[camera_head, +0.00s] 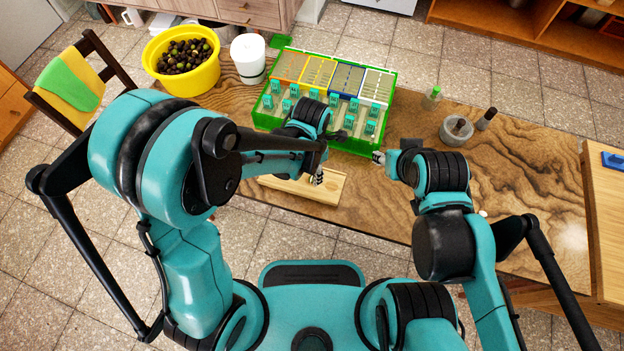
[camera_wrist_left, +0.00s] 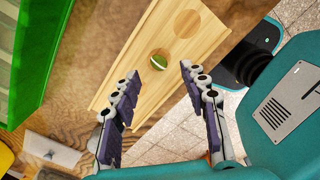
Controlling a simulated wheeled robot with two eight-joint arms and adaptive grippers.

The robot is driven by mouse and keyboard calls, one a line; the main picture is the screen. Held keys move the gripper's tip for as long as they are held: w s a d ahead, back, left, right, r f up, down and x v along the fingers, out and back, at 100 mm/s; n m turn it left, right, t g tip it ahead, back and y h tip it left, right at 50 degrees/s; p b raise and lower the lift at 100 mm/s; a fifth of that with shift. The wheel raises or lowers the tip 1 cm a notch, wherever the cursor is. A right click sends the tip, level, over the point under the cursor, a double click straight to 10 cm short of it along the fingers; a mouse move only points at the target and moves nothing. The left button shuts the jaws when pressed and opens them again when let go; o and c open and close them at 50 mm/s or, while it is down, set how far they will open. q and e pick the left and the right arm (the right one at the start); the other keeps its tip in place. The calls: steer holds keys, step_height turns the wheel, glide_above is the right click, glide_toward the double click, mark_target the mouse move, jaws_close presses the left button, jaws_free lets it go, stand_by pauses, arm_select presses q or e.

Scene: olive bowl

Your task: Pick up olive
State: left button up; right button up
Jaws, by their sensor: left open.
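A green olive (camera_wrist_left: 158,62) sits in a round hollow of the pale wooden board (camera_wrist_left: 131,72). The board lies at the table's near edge in the head view (camera_head: 290,187). My left gripper (camera_head: 318,178) is over the board. In the left wrist view its fingers (camera_wrist_left: 160,74) are spread and empty, with the olive beyond the tips and between their lines. In the head view the olive cannot be made out. My right gripper (camera_head: 378,158) is over the table, right of the board; its jaws are too small to read.
A yellow bowl (camera_head: 163,74) of dark olives stands at the back left beside a white container (camera_head: 248,55). A green crate (camera_head: 343,141) with coloured compartments is just behind the board. A grey mortar (camera_head: 456,130) and small bottle (camera_head: 432,98) stand to the right. The table's right part is clear.

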mark_target(311, 177)
arm_select(q)
step_height(311, 177, down, 4)
steer(key=shift+w+d+r+b, duration=0.1)
steer(key=shift+w+b, duration=0.05)
steer(key=shift+b, duration=0.6)
steer(key=shift+r, duration=0.1)
steer(key=c, duration=0.8)
steer(key=shift+r, duration=0.1)
